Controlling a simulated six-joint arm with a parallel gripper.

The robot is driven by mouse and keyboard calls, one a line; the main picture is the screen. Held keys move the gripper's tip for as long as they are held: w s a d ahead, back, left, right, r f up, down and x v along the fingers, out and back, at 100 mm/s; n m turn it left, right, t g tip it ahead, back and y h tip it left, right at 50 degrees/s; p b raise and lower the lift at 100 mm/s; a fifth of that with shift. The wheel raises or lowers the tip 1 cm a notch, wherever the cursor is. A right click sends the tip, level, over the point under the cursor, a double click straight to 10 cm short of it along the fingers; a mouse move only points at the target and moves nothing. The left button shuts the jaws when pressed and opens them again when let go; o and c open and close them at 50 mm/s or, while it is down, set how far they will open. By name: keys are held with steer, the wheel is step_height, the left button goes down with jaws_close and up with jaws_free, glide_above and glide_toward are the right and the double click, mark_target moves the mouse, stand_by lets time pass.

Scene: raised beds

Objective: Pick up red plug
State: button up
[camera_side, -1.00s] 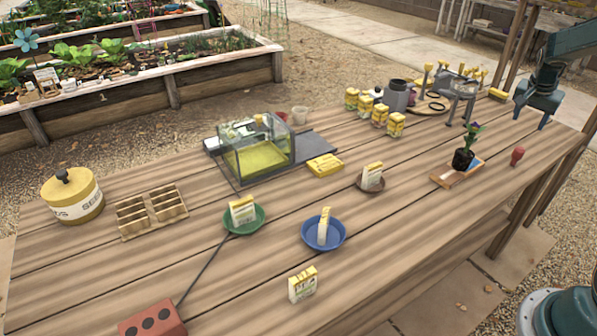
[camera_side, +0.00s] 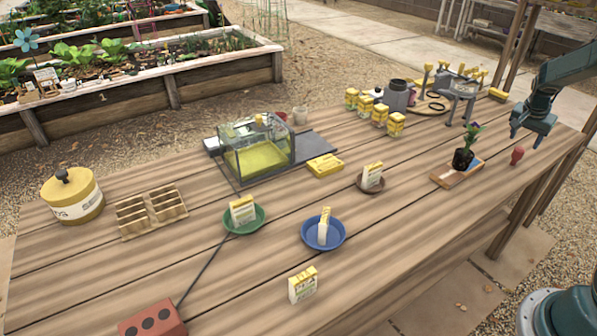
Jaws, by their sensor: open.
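The red plug (camera_side: 517,156) stands on the wooden table near its right edge, to the right of a small board with a potted plant. It is small and rounded at the top. My gripper (camera_side: 526,141) is open and empty, pointing down above the plug and slightly to its right in the picture. Its two fingers are apart, and a gap shows between them and the plug.
The potted plant (camera_side: 464,158) on its board (camera_side: 447,180) stands close left of the plug. Several yellow packets and a metal stand (camera_side: 460,103) are farther back. The table's right edge (camera_side: 560,160) is close by; bare planks (camera_side: 420,250) lie in front.

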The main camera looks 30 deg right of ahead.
mark_target(520, 148)
steer(key=shift+d+f, duration=0.25)
steer(key=shift+f, duration=0.35)
steer(key=shift+x, duration=2.65)
steer(key=shift+a, duration=0.1)
steer(key=shift+c, duration=0.3)
steer(key=c, duration=1)
